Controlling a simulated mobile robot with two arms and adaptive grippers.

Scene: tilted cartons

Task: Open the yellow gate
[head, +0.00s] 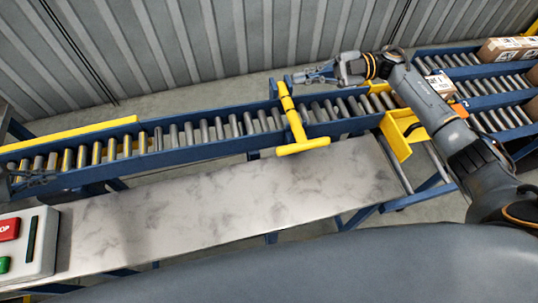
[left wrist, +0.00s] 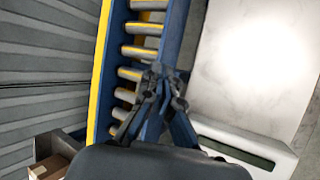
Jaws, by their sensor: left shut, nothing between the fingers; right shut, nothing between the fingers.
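The yellow gate (head: 291,118) is a T-shaped bar lying across the blue roller conveyor (head: 200,154), its crossbar handle over the near rail. My right gripper (head: 308,76) is shut and empty, just beyond the far rail and to the right of the gate's far end; I cannot tell whether they touch. My left gripper (head: 40,181) is at the left edge of the head view, low by the conveyor's left end and far from the gate. In the left wrist view, the left gripper (left wrist: 158,82) is shut and empty in front of the conveyor's rail.
A grey metal table (head: 230,205) runs along the conveyor's near side. A control box (head: 28,245) with red and green buttons sits at its left end. A yellow bracket (head: 398,136) is right of the gate. Cartons (head: 508,50) lie on rollers at right.

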